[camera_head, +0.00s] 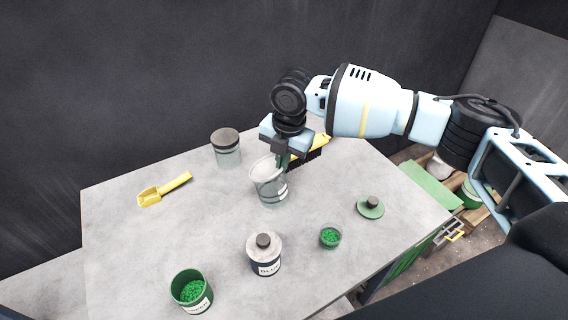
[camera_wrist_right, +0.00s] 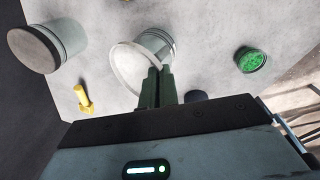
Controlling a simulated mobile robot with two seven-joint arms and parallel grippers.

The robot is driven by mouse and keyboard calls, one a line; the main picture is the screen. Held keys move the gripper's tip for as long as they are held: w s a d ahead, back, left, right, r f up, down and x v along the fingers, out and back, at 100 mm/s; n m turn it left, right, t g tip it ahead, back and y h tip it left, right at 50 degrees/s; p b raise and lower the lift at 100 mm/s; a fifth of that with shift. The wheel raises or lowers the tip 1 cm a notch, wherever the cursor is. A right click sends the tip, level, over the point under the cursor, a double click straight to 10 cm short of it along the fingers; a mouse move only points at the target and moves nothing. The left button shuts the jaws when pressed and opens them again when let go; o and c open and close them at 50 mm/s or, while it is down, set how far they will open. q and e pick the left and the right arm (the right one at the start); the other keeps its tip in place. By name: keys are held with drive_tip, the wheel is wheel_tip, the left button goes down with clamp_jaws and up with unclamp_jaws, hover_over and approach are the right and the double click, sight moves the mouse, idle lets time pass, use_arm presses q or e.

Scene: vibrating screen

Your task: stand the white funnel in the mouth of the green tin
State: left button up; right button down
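The white funnel (camera_head: 268,165) is a pale, wide-rimmed cone over the mouth of a clear glass jar (camera_head: 274,191) mid-table. Whether its stem sits inside the jar is unclear. My right gripper (camera_head: 283,162) comes down at the funnel's right rim, its green fingers close together. In the right wrist view the funnel's rim (camera_wrist_right: 127,69) meets the fingertips (camera_wrist_right: 159,72), which appear shut on it. The green tin (camera_head: 192,292) stands upright at the table's front left, open, holding green pellets, with a white label. My left gripper is out of view.
A dark-labelled tin (camera_head: 266,259) with a knobbed lid, a small green-pellet dish (camera_head: 330,237) and a green lid (camera_head: 370,208) lie in front. A dark-lidded jar (camera_head: 227,152), yellow scoop (camera_head: 163,191) and yellow brush (camera_head: 314,153) lie behind. The table's left middle is clear.

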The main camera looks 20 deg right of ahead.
drive_tip(key=shift+r+p, duration=0.7)
drive_tip(key=shift+r, duration=1.35)
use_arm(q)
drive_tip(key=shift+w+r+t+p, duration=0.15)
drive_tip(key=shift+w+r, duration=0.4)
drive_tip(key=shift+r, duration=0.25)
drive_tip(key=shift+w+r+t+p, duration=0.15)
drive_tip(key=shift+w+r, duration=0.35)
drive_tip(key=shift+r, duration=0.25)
use_arm(e)
drive_tip(key=shift+r, duration=1)
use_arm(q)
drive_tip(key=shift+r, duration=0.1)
use_arm(e)
drive_tip(key=shift+s+r, duration=0.1)
